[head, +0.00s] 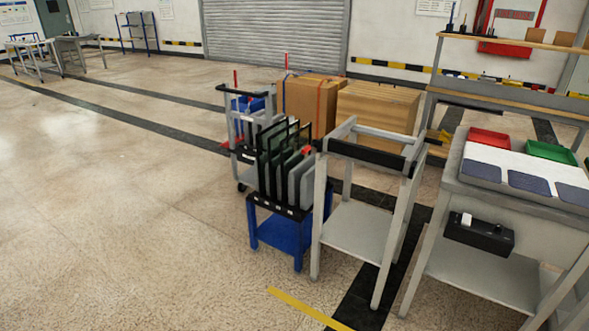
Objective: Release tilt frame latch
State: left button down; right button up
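A light grey metal frame (316,225) stands right of centre on the floor, with a black padded bar (365,152) across its upper front and a bare lower shelf (358,228). This may be the tilt frame; I cannot tell for sure. No latch can be made out clearly on it. A small red part (306,150) shows at its upper left, beside the rack of panels; I cannot tell what it belongs to. Neither of my grippers is in view.
A blue stand (276,232) holds upright dark and grey panels (287,175) left of the frame. A grey workbench (452,200) with red (489,138) and green (550,152) trays stands right. Cartons (378,108) stand behind. The floor at left is clear.

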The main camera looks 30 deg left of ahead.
aim_at(308, 148)
jog(key=u, duration=0.35)
jog(key=i, duration=1.3)
jog(key=z, duration=0.2)
